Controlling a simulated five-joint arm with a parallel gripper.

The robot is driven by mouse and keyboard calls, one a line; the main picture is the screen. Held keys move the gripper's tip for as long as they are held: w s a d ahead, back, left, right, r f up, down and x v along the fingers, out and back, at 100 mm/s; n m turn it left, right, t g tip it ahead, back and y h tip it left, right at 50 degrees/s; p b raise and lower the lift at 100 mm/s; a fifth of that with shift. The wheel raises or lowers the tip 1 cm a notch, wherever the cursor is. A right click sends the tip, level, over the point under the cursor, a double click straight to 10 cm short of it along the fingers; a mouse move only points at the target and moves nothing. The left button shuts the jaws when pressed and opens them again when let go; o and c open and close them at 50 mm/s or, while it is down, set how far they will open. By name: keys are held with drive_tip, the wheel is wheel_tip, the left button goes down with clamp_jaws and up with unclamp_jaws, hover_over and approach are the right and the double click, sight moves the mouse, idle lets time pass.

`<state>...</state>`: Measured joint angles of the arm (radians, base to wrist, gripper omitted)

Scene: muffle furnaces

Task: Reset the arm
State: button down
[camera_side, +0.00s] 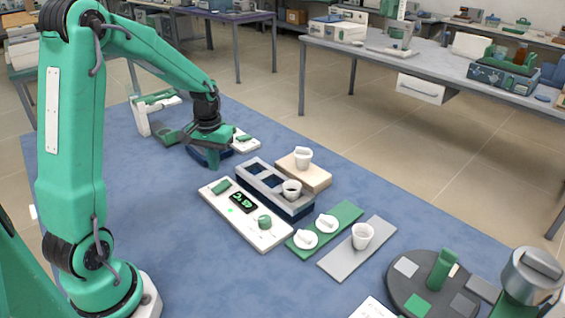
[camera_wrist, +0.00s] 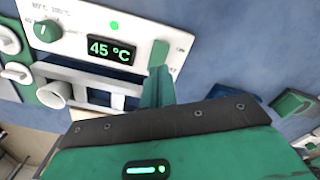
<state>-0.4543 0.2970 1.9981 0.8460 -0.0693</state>
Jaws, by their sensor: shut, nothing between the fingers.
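My gripper (camera_side: 209,161) is at the far left part of the blue mat in the side view, pointing down, beyond the controller panel. In the wrist view the narrow green fingers (camera_wrist: 157,88) are together with nothing held between them. The panel has a green knob (camera_wrist: 46,33) and a display (camera_wrist: 112,51) reading 45 °C. My arm reaches out from the left, bent at the elbow.
A dark block with wells (camera_side: 252,166) holds a white crucible (camera_side: 291,189). Another crucible (camera_side: 303,157) stands on a tan slab. Two white lids lie on a green plate (camera_side: 345,212). A third crucible (camera_side: 362,235) stands on a grey plate. A dark turntable (camera_side: 398,292) is front right.

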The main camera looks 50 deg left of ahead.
drive_tip(key=shift+r, duration=0.35)
drive_tip(key=shift+d+r, duration=0.1)
drive_tip(key=s+d+r+m+t, duration=0.5)
drive_tip(key=s+d+r, duration=0.8)
drive_tip(key=d, duration=0.4)
drive_tip(key=shift+s+d+r+m+t, duration=0.2)
drive_tip(key=shift+s+r+m+t, duration=0.1)
drive_tip(key=shift+s+r+m, duration=0.15)
drive_tip(key=shift+w, duration=0.1)
idle(0.8)
